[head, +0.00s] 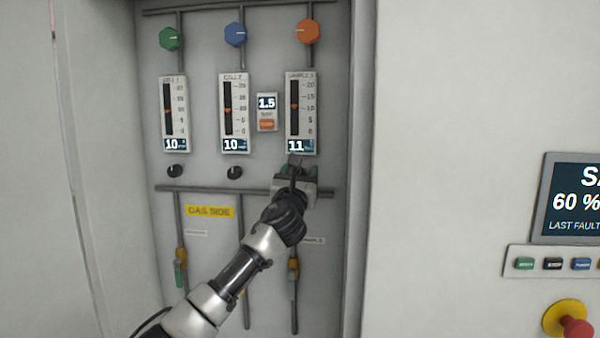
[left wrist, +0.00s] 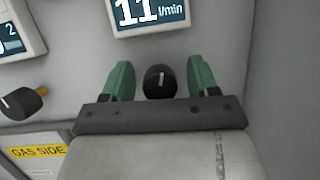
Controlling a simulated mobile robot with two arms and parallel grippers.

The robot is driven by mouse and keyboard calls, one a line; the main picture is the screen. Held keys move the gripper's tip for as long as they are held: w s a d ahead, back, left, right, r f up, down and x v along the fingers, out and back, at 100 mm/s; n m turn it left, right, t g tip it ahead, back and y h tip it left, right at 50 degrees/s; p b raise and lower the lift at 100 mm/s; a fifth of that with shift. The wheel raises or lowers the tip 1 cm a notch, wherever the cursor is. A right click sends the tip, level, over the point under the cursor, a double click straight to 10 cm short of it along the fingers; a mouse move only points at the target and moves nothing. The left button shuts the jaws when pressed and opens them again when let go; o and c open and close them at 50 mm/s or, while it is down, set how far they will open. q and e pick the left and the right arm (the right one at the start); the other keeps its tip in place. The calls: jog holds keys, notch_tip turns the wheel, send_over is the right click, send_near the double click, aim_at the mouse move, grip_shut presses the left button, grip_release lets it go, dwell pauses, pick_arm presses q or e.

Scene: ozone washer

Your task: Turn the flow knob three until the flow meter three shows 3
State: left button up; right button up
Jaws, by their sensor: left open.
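Flow meter three (head: 301,112) is the rightmost of three meters in the head view, and its display reads 11. The display also shows at the top of the left wrist view (left wrist: 148,12), with "l/min" beside the 11. Flow knob three (left wrist: 160,80) is a black round knob with a white line, below that display. My left gripper (left wrist: 160,82) is open, with one green finger on each side of the knob and a visible gap to each. In the head view my left gripper (head: 296,172) hides the knob. My right gripper is not in view.
Two other black knobs (head: 175,171) (head: 234,172) sit under meters reading 10. A small 1.5 display (head: 267,105) is left of meter three. A horizontal pipe (head: 200,188) runs below the knobs. The recess wall (head: 352,120) is close on the right.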

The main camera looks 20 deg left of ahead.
pick_arm(q)
jog(key=c, duration=0.9)
